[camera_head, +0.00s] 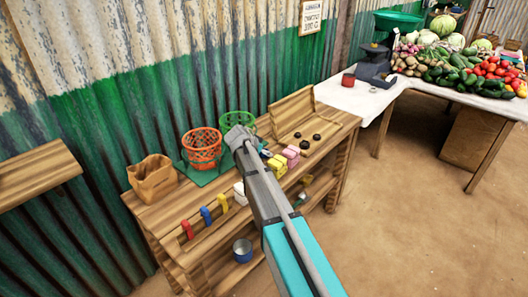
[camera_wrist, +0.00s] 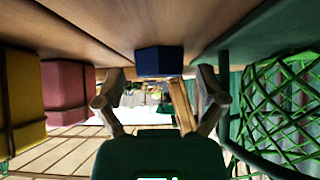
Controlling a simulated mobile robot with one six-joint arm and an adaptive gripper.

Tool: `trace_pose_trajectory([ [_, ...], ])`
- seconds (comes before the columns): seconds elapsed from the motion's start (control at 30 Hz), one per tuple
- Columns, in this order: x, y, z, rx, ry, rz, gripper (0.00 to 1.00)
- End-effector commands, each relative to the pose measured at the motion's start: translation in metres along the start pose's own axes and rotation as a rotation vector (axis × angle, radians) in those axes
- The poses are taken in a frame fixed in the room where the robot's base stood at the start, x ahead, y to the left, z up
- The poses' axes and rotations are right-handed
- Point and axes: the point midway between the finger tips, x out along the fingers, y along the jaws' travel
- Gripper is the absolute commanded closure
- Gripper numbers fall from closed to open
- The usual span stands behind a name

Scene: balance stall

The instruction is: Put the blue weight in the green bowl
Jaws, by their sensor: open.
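In the wrist view, which looks upside down, the blue weight (camera_wrist: 160,62) is a small dark blue block resting on the wooden bench top. My gripper (camera_wrist: 160,78) is open, with one finger to each side of the weight and the weight near the fingertips. I cannot tell whether they touch it. The green bowl (camera_wrist: 285,105) is an open mesh basket at the right of the wrist view. It also shows in the head view (camera_head: 237,122), just behind the end of my arm.
Pink (camera_wrist: 68,85) and yellow (camera_wrist: 22,100) blocks stand on the other side of my gripper from the green bowl. An orange basket (camera_head: 202,148), a paper bag (camera_head: 153,178), a wooden board (camera_head: 290,108) and small black weights (camera_head: 304,144) are on the bench.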

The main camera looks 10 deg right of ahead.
Motion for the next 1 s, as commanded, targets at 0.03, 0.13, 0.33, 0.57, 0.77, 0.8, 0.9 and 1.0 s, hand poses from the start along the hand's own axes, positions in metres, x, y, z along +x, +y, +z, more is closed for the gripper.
trace_pose_trajectory([
  [0.03,-0.001,0.0,-0.001,0.0,0.0,0.0,0.1],
  [0.13,-0.006,0.0,-0.002,0.0,0.0,0.0,0.1],
  [0.33,-0.023,0.001,-0.003,-0.001,0.0,0.0,0.1],
  [0.57,-0.049,0.001,-0.004,-0.001,0.0,0.0,0.1],
  [0.77,-0.073,0.001,-0.004,-0.001,0.0,-0.001,0.1],
  [0.8,-0.077,0.001,-0.004,-0.001,0.0,0.0,0.1],
  [0.9,-0.089,0.001,-0.004,-0.001,0.0,0.0,0.1],
  [1.0,-0.1,0.001,-0.004,0.0,0.0,0.0,0.1],
])
